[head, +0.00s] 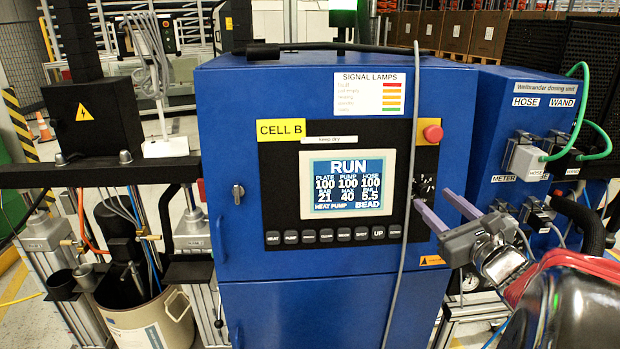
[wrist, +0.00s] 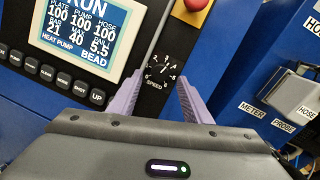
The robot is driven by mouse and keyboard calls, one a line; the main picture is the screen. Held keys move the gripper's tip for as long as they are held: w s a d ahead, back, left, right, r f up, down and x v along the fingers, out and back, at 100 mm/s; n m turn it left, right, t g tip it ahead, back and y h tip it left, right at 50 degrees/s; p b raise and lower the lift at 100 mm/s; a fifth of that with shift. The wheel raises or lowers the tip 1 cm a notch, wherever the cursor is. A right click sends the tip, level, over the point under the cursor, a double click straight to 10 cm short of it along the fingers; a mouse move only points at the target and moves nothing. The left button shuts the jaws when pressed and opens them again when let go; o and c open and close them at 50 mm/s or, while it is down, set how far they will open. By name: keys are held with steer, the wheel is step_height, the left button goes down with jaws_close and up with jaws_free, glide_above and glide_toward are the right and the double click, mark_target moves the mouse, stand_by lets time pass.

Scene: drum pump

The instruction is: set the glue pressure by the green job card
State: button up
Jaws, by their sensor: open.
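The blue pump cabinet (head: 240,180) carries a screen (head: 348,183) reading RUN, with plate, pump and hose at 100, bar 21, max 40 and a last value of 5.5. A row of black keys (head: 325,236) runs below it; one reads UP. The screen also shows in the wrist view (wrist: 75,35). My gripper (head: 432,197) is open and empty at the panel's right side. In the wrist view its purple fingers (wrist: 160,75) stand on either side of the SPEED dial (wrist: 162,68); contact cannot be told. I see no green job card in either view.
A red stop button (head: 432,133) sits above the dial. A grey cable (head: 408,150) hangs down the cabinet's front, right of the screen. The blue dosing unit (head: 530,90) with green hoses stands right. A pail (head: 150,318) under the pump frame stands left.

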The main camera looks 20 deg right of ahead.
mark_target(427, 194)
steer(key=shift+w+d, duration=0.2)
steer(key=shift+w, duration=1.4)
steer(key=shift+c, duration=0.4)
steer(key=c, duration=1)
steer(key=shift+n, duration=0.5)
steer(key=o, duration=1.1)
steer(key=shift+s, duration=0.1)
